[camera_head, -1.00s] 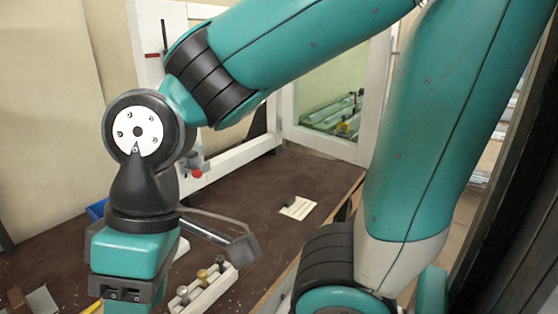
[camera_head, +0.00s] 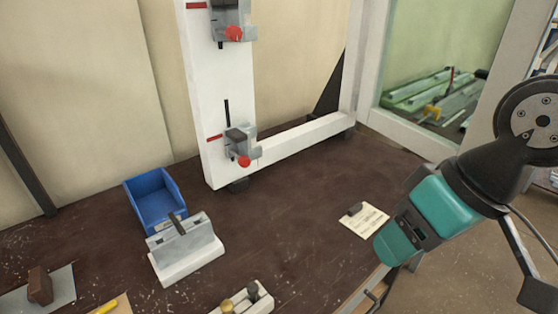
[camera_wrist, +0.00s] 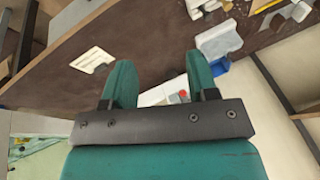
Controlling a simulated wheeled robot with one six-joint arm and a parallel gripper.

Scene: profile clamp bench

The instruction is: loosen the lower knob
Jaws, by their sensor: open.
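The lower knob (camera_head: 244,162) is red and sits on the lower grey clamp (camera_head: 238,141), low on the white upright profile. The upper red knob (camera_head: 234,33) is on a like clamp above it. My gripper (camera_head: 395,245) is at the right of the head view, over the bench's front edge and well apart from both knobs. In the wrist view its two teal fingers (camera_wrist: 160,82) are spread and empty. A small red knob (camera_wrist: 182,95) shows beyond them; I cannot tell which one it is.
A blue bin (camera_head: 153,203) and a grey fixture block (camera_head: 186,252) stand left of the profile. A holder with knobbed tools (camera_head: 262,302) is at the front edge. A paper card (camera_head: 365,220) lies near my gripper. The bench between card and profile is clear.

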